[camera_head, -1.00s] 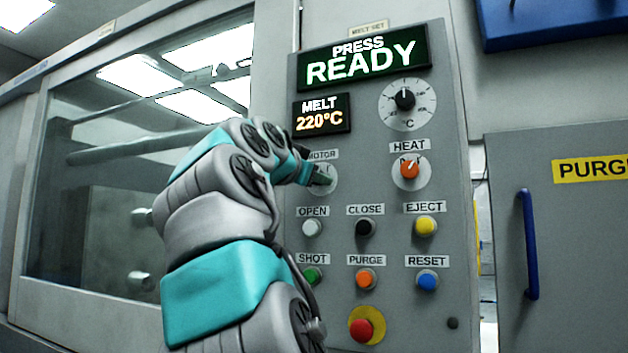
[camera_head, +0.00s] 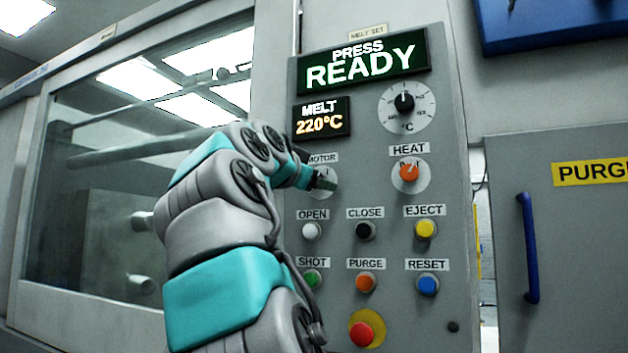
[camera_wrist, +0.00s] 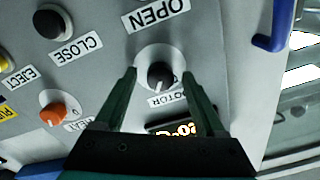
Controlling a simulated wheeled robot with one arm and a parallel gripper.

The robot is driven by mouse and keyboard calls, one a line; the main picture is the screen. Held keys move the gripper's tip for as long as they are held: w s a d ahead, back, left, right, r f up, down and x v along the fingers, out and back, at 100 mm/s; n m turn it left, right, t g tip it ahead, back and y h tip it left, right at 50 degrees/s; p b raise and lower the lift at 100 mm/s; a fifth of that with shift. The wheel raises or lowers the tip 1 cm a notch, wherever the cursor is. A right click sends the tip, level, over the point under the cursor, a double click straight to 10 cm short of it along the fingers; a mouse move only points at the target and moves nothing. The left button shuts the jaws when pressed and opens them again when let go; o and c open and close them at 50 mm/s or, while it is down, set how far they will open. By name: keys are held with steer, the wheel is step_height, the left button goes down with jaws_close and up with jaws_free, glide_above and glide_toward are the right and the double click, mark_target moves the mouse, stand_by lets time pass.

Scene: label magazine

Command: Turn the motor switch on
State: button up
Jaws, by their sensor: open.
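The motor switch (camera_wrist: 160,75) is a dark rotary knob on a white round plate, under the MOTOR label in the head view. In the head view the plate (camera_head: 323,170) shows only in part, behind my gripper (camera_head: 326,184). In the wrist view my gripper (camera_wrist: 158,72) is open, with one dark finger on each side of the knob. The fingers are apart from each other with the knob between them. I cannot tell whether either finger touches it. A pale mark shows on the knob.
The orange HEAT knob (camera_head: 409,172) sits right of the motor switch. The OPEN button (camera_head: 312,230) and CLOSE button (camera_head: 365,230) are below. The red emergency button (camera_head: 362,333) is at the bottom. The display (camera_head: 363,60) reads PRESS READY. A blue handle (camera_head: 528,245) is at right.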

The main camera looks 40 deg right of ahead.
steer(key=b+v, duration=0.1)
steer(key=v, duration=0.7)
steer(key=shift+d, duration=0.1)
stand_by(0.4)
steer(key=d+f+n+g+y, duration=0.1)
steer(key=d+f+n+y, duration=0.15)
steer(key=f, duration=0.75)
steer(key=d+f+n+y, duration=0.15)
steer(key=f+y, duration=0.25)
steer(key=f, duration=0.5)
steer(key=s+a+f+n+g+y, duration=0.1)
steer(key=a+f+n+g+y, duration=0.15)
steer(key=f, duration=0.75)
steer(key=s+a+f+n+g+y, duration=0.1)
steer(key=a+f+n+y, duration=0.2)
steer(key=f, duration=0.8)
steer(key=s+a+f+n+g+y, duration=0.1)
steer(key=s+a+f+n+g, duration=0.1)
steer(key=s+a+f, duration=0.3)
steer(key=s+a+f+n+g+y, duration=0.1)
steer(key=s+a+f, duration=0.4)
steer(key=s+f, duration=0.6)
steer(key=s+a+f+n+g+y, duration=0.1)
steer(key=s+a+f+n+g, duration=0.2)
steer(key=s+a+f, duration=0.3)
step_height(320, 180, down, 5)
steer(key=s+n, duration=0.1)
steer(key=s, duration=0.1)
steer(key=shift+s+g+y, duration=0.35)
steer(key=shift+s+y, duration=0.05)
